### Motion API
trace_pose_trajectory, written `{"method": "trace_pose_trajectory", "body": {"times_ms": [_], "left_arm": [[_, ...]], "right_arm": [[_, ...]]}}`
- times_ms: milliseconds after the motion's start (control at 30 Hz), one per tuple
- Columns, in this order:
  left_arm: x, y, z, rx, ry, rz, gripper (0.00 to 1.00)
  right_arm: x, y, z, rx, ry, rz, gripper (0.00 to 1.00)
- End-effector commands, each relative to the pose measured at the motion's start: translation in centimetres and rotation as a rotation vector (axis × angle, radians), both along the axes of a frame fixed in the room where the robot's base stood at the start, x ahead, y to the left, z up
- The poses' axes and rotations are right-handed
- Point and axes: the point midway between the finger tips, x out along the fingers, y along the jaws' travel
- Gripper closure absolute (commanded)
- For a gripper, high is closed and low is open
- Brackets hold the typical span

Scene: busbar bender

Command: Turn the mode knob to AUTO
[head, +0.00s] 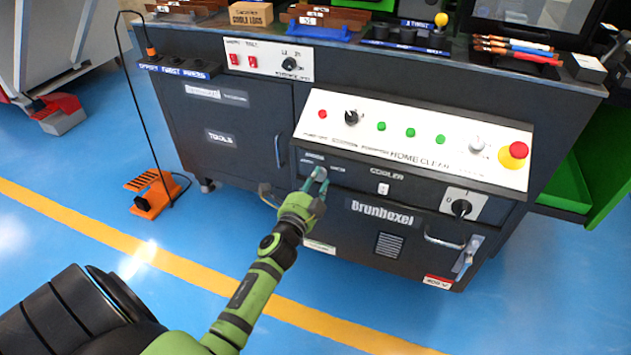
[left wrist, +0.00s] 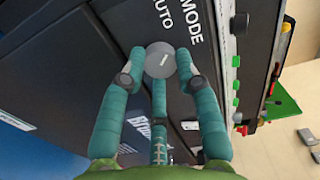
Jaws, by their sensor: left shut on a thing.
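The mode knob (left wrist: 160,62) is a round grey knob with a short white mark, on a dark panel. The white words MODE and AUTO are printed beside it in the left wrist view. The white mark is slanted; I cannot tell for sure which setting it points at. My left gripper (head: 319,180) reaches the dark front panel below the white control strip. In the left wrist view its teal fingers (left wrist: 155,75) are shut around the knob, one on each side and one below. In the head view the fingers largely hide the knob. My right gripper is not in view.
The white control strip (head: 420,159) above carries several green buttons, a black knob (head: 351,117) and a red emergency button (head: 519,149). Another black knob (head: 461,208) and a door handle (head: 445,240) are at lower right. An orange foot pedal (head: 152,196) stands left; the blue floor is open.

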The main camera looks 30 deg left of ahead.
Motion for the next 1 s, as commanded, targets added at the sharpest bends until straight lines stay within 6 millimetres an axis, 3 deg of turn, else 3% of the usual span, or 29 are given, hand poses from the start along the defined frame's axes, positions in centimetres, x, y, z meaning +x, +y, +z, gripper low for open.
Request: {"method": "trace_pose_trajectory", "body": {"times_ms": [567, 600, 633, 667, 1000], "left_arm": [[0.05, 0.07, 0.15, -0.033, -0.011, 0.001, 1.00], [0.05, 0.07, 0.15, -0.033, -0.011, 0.001, 0.60], [0.05, 0.07, 0.14, -0.033, -0.011, 0.001, 0.48], [0.05, 0.07, 0.14, -0.032, -0.011, 0.001, 0.44], [-0.13, -0.02, 0.02, -0.031, -0.007, 0.000, 0.44]], "right_arm": [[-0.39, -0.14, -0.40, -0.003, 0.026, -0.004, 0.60], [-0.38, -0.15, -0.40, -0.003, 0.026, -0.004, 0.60], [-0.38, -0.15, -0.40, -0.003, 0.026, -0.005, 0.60], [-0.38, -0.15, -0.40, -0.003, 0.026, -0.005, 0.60], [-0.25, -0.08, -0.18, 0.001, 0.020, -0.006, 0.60]]}}
